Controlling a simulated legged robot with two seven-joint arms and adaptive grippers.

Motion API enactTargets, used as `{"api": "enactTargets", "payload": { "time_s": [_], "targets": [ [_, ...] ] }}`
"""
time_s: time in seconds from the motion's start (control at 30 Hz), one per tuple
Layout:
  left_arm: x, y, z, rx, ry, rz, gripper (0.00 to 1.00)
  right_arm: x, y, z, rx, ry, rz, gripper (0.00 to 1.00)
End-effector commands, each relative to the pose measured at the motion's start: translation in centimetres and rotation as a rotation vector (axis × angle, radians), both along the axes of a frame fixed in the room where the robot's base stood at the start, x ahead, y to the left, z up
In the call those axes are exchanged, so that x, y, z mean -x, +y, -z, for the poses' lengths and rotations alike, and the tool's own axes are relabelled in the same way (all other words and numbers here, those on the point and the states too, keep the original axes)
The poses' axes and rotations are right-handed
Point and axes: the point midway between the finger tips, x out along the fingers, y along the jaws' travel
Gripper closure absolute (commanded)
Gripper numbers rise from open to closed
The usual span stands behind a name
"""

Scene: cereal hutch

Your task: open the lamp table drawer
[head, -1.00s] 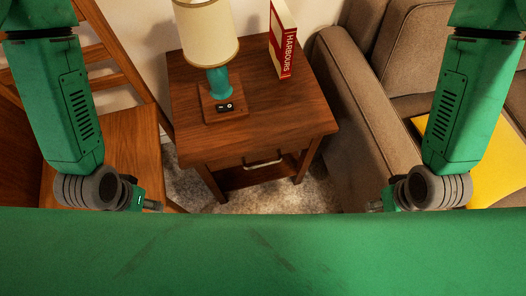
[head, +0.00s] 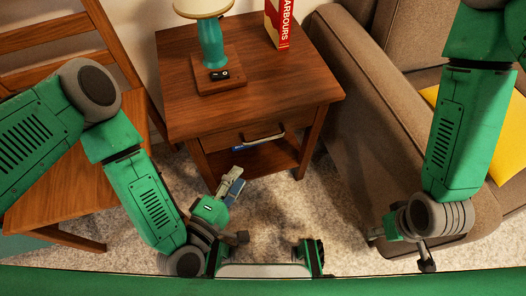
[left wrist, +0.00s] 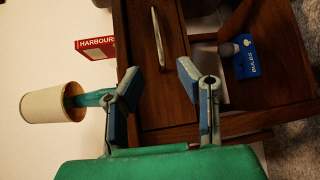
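The wooden lamp table (head: 300,95) stands ahead, with its drawer (head: 230,138) in the front face. The drawer looks shut. Its metal bar handle (head: 264,138) also shows upright in the left wrist view (left wrist: 158,37). My left gripper (head: 232,183) is in front of and below the drawer, apart from the handle. In the left wrist view its blue-padded fingers (left wrist: 158,78) are spread with nothing between them. My right gripper (head: 385,236) hangs at the lower right, away from the table; its fingers are too unclear to judge.
A lamp (head: 210,42) and a red book (head: 279,22) stand on the tabletop. A blue box marked BULBS (left wrist: 246,58) is on the lower shelf. A wooden chair (head: 70,180) is at left, a brown sofa (head: 355,110) at right. Carpet (head: 300,215) lies clear between.

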Motion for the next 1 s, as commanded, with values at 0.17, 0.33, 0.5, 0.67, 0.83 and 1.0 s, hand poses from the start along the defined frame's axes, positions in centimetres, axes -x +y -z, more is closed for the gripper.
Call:
{"api": "enactTargets", "payload": {
  "time_s": [0.17, 0.33, 0.5, 0.67, 0.83, 1.0],
  "targets": [
    [-2.0, -0.9, 0.1, 0.009, -0.009, -0.003, 0.69, 0.0, 0.0, 0.7, 0.0, -0.001, 0.001, 0.6],
    [-5.1, -2.5, 0.7, 0.006, -0.01, -0.004, 0.69, 0.0, 0.0, 1.9, 0.0, -0.001, 0.001, 0.6],
    [-8.2, -4.1, 1.3, 0.004, -0.008, -0.002, 0.69, 0.0, 0.0, 3.1, 0.0, 0.0, 0.001, 0.6],
    [-10.4, -5.3, 1.6, 0.004, -0.006, -0.002, 0.69, 0.0, 0.0, 4.0, 0.0, 0.0, 0.0, 0.6],
    [-11.7, -6.0, 1.7, 0.002, -0.004, -0.002, 0.69, 0.0, 0.0, 4.3, 0.0, 0.0, 0.0, 0.6],
    [-12.0, -6.2, 1.7, 0.002, -0.003, -0.002, 0.69, 0.0, 0.0, 4.4, 0.0, 0.0, 0.0, 0.6]
  ]
}}
